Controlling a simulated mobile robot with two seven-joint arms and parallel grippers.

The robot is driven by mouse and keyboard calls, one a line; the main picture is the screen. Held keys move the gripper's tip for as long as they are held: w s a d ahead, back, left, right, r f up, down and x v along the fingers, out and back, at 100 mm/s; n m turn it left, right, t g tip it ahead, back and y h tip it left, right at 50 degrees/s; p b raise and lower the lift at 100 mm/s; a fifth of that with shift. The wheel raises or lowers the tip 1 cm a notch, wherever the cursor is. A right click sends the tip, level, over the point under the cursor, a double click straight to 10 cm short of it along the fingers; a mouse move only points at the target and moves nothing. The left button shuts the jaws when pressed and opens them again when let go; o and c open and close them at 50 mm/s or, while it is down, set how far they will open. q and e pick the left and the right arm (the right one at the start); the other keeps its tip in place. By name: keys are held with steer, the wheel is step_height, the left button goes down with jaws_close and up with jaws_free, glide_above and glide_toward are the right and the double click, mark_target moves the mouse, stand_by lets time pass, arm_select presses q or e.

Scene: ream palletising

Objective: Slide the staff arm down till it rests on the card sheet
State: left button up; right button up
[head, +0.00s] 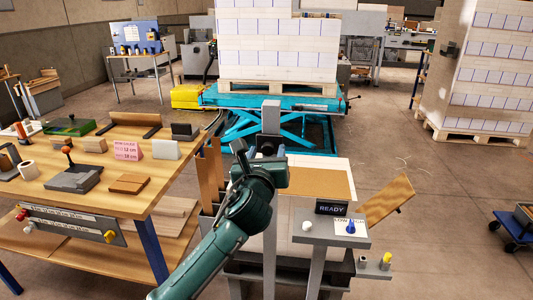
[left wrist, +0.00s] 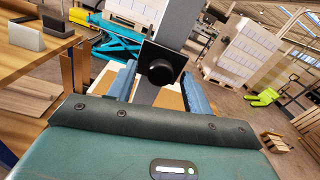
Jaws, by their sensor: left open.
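A grey upright staff (head: 271,115) stands at the near edge of the paper stack (head: 335,212). A black block with a round knob (left wrist: 161,73) sits on the staff; it also shows in the head view (head: 268,144). I cannot make out the rest of the staff arm. The brown card sheet (head: 322,182) lies flat on top of the stack. My left gripper (head: 263,152) is open in front of the staff. In the left wrist view its blue fingers (left wrist: 158,92) stand either side of the knob, apart from it. My right gripper is out of view.
A console (head: 320,230) with a READY display and a blue knob stands right of the staff. A wooden board (head: 386,202) juts out beyond it. The workbench (head: 150,205) is at left. A loaded pallet (head: 277,88) on a blue lift stands behind. The right floor is mostly clear.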

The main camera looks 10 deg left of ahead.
arm_select(q)
steer(key=shift+c, duration=0.5)
jaws_close()
